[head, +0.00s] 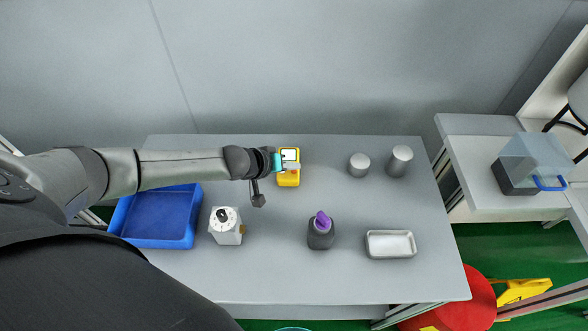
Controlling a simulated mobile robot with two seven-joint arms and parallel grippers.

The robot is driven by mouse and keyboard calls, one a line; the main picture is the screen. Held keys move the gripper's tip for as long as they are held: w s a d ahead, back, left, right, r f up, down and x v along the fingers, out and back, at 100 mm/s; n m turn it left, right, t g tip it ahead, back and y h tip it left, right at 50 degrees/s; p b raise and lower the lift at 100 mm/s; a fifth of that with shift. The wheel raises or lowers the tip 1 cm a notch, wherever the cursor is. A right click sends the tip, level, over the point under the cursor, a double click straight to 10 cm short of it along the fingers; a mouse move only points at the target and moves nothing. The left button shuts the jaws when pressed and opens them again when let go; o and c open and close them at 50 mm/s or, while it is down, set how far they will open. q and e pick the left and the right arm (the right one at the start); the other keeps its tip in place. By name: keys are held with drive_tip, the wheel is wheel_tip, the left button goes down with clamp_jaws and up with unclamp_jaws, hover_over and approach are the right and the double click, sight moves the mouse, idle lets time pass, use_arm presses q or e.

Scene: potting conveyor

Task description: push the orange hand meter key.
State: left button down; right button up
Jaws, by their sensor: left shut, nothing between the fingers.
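The hand meter (289,179) is a small yellow device with a pale screen at its top, on the grey table at the back middle. My left arm comes in from the left, and my left gripper (287,166) is shut and empty at the meter. Its tip overlaps the middle of the meter in the head view, just below the screen. The orange key cannot be made out; the gripper may cover it. I cannot tell whether the fingertips touch the meter. My right gripper is not in view.
On the table (270,270) are a blue tray (150,242), a white box with a dial (226,230), a dark container with a purple top (320,233), a metal tray (391,257) and two grey cylinders (359,164). A clear-sided box (530,160) stands on the side bench.

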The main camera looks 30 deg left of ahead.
sight(291, 175)
use_arm(q)
drive_tip(key=shift+f, duration=0.25)
idle(0.4)
drive_tip(key=shift+r, duration=0.1)
drive_tip(key=shift+r+p, duration=0.5)
drive_tip(key=shift+p, duration=0.1)
wheel_tip(291, 175, up, 6)
drive_tip(key=p, duration=0.6)
idle(0.9)
